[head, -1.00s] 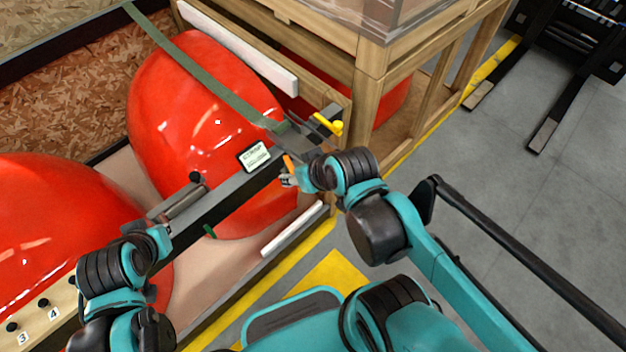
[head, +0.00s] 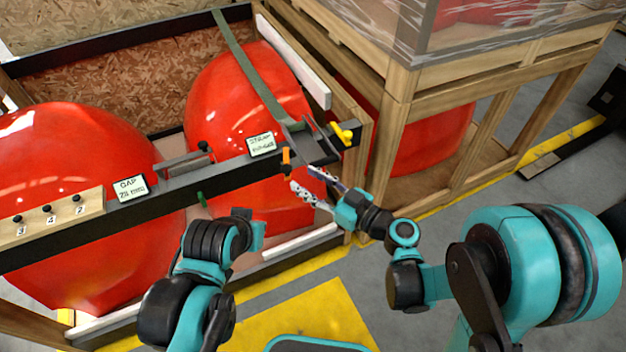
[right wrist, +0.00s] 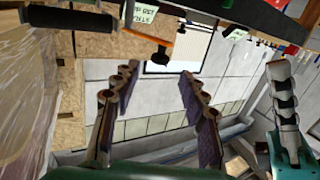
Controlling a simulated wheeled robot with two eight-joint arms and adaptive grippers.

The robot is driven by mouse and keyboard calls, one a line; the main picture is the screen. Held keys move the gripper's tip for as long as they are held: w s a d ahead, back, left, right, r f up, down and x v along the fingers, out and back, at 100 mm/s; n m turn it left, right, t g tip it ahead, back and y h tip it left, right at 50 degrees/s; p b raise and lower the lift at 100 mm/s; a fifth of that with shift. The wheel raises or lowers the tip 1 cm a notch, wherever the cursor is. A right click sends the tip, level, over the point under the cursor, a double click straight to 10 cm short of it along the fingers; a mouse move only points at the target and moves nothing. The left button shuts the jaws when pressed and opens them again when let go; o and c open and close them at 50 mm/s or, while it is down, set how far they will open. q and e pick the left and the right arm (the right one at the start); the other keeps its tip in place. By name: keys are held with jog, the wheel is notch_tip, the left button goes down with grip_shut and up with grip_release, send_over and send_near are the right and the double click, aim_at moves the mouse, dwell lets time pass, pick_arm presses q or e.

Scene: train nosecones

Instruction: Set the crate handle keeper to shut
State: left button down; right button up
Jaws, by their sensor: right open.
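An orange lever (head: 286,157), possibly the handle keeper, hangs at the black bar's edge beside the strap sign; it also shows in the right wrist view (right wrist: 158,55). A yellow handle (head: 345,133) sits at the bar's right end. I cannot tell for sure which one is the keeper. My right gripper (head: 301,178) is open and empty just below the orange lever, apart from it. Its two fingers stand wide apart in the right wrist view (right wrist: 158,75). My left gripper (right wrist: 283,90) shows side-on at that view's right edge; its jaw opening cannot be made out.
The long black bar (head: 225,173) crosses in front of two red nosecones (head: 75,165) (head: 235,95). A green strap (head: 245,60) runs down to the bar. A wooden crate frame (head: 398,130) stands at right. The floor in front has yellow markings.

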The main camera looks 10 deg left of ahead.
aim_at(290, 170)
jog(key=x, duration=0.7)
jog(key=shift+w+a+r, duration=0.1)
jog(key=shift+w+a, duration=0.05)
jog(key=shift+a, duration=0.05)
grip_shut()
